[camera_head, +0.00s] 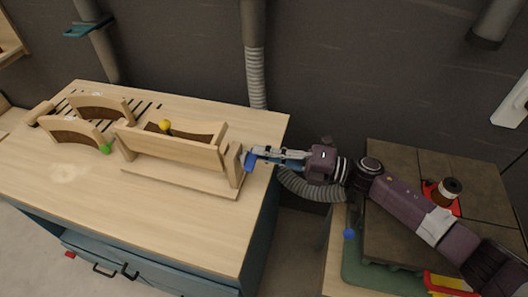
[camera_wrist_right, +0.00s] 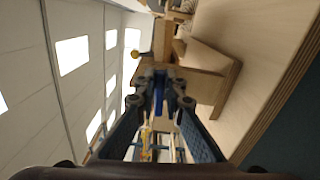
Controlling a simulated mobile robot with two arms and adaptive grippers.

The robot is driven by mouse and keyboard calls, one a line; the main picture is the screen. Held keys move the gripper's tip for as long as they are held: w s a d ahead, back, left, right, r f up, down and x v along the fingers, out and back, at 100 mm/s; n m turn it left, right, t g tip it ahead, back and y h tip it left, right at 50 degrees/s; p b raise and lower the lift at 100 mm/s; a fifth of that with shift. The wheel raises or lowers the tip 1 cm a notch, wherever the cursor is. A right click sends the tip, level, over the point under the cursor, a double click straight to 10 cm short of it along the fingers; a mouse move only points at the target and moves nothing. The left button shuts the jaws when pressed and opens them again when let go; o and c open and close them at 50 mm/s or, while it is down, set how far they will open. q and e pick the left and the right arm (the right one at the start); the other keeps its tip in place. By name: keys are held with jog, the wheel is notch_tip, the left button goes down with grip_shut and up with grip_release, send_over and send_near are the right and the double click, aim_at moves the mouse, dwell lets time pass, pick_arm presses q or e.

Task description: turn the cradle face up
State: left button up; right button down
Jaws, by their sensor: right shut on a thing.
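The cradle (camera_head: 172,147) is a pale wooden frame with long side boards, a flat board low at the front and an upright end piece at its right. It lies on the workbench, with a dark curved surface partly showing behind the front board. My right gripper (camera_head: 252,159) is at the cradle's right end, shut, with a blue piece at its tips. In the right wrist view the blue piece (camera_wrist_right: 158,92) shows between the fingertips, close to the cradle's wood (camera_wrist_right: 207,84). The exact contact is hidden. My left gripper is not in view.
The wooden workbench (camera_head: 65,175) also bears curved forms (camera_head: 75,130) at its left, with a green ball (camera_head: 106,149). A yellow ball (camera_head: 165,126) shows at the cradle. A second table at right holds a spool (camera_head: 450,187). The bench's front left is clear.

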jog(key=shift+w+f+m, duration=0.1)
jog(key=shift+m, duration=0.7)
jog(key=c, duration=2)
grip_release()
jog(key=shift+d+f, duration=0.1)
jog(key=shift+d, duration=0.05)
jog(key=v, duration=1.2)
